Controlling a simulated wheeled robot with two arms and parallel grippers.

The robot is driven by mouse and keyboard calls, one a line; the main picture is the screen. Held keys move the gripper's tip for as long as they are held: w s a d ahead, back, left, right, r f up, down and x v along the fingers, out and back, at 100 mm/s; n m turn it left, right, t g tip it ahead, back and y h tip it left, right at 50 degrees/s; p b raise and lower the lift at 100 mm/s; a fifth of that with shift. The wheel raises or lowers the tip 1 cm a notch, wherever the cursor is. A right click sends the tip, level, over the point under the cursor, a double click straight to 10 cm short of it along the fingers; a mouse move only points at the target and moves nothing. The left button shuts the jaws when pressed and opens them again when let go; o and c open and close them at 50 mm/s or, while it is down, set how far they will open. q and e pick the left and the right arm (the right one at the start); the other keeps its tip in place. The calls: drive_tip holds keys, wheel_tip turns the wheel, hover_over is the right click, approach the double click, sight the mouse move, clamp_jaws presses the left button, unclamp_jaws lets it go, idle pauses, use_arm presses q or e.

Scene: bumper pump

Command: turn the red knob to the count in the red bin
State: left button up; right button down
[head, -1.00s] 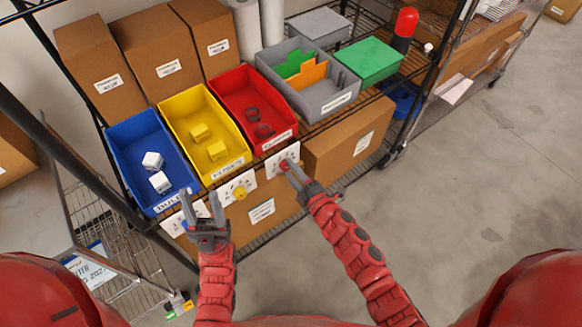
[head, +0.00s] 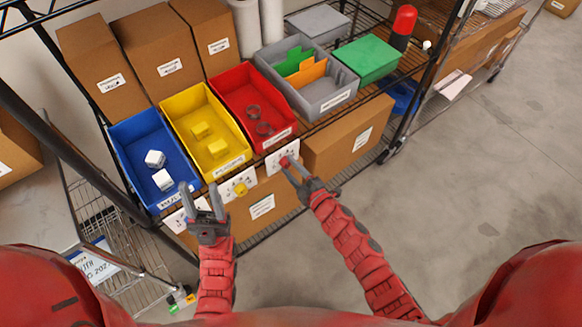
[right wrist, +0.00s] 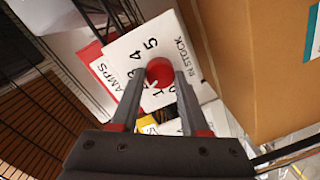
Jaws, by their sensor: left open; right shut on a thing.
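The red bin (head: 283,138) stands on the shelf with two dark ring-like clamps (head: 258,120) in it. A white dial plate (head: 270,163) hangs below its front. My right gripper (head: 288,168) is at the plate and hides most of the knob in the head view. In the right wrist view the red knob (right wrist: 160,72) sits between the fingers, which are shut on it. Its plate (right wrist: 130,50) reads "IN STOCK"; 4 and 5 are clear, while lower numbers are partly covered. A small pale mark shows on the knob's lower left. My left gripper (head: 199,192) is open and empty.
A yellow bin (head: 236,157) with two yellow blocks and a blue bin (head: 125,170) with two white blocks stand to the left. A yellow knob (head: 240,188) is between my grippers. Cardboard boxes (head: 345,140) fill the shelf below. Open floor lies right.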

drive_tip(key=shift+c, duration=2)
unclamp_jaws()
drive_tip(key=b+v, duration=0.2)
drive_tip(key=v, duration=1.5)
drive_tip(key=shift+s, duration=0.15)
drive_tip(key=shift+d+f, duration=0.1)
drive_tip(key=shift+d, duration=0.05)
